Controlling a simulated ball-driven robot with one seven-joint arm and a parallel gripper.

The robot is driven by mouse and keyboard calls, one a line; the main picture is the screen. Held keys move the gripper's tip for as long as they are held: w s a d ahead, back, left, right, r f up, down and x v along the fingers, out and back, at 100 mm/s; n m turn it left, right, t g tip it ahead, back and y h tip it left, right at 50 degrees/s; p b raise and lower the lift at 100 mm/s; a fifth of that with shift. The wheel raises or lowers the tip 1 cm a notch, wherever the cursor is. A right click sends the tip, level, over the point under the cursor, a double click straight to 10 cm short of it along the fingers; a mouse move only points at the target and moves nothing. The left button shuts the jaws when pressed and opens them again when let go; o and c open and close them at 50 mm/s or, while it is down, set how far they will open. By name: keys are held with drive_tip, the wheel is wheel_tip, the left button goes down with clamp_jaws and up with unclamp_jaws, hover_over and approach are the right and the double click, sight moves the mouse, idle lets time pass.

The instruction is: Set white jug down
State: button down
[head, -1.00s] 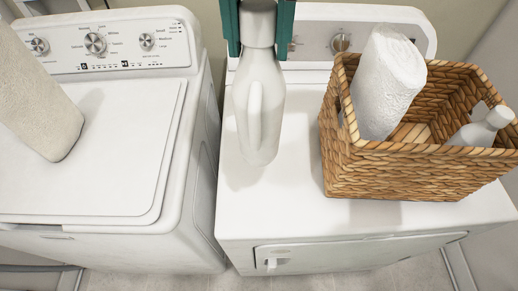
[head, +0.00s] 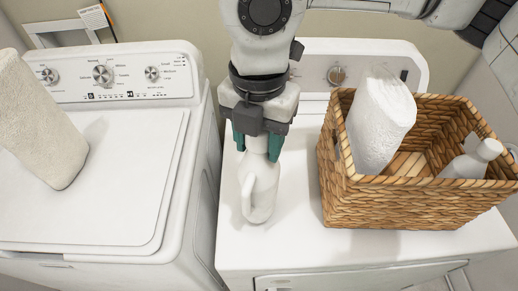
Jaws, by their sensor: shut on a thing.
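The white jug (head: 261,192) is upright over the left part of the right-hand machine's white top (head: 290,232), left of the basket. Its handle faces left and front. My gripper (head: 257,150) comes down from above, with its green fingers shut on the jug's neck and cap. The cap is mostly hidden between the fingers. The jug's base appears at or very near the machine top; I cannot tell for certain whether it touches.
A wicker basket (head: 420,205) stands close on the right, holding a white towel roll (head: 380,120) and a white bottle (head: 474,160). A beige towel roll (head: 38,125) is on the left washer (head: 130,190). A gap separates the machines.

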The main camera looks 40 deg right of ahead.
drive_tip(key=shift+f, duration=1.6)
drive_tip(key=c, duration=0.5)
unclamp_jaws()
drive_tip(key=shift+r+p, duration=0.2)
drive_tip(key=shift+p, duration=0.15)
wheel_tip(320, 180, up, 12)
drive_tip(key=shift+f+b, duration=0.1)
drive_tip(key=shift+b, duration=0.95)
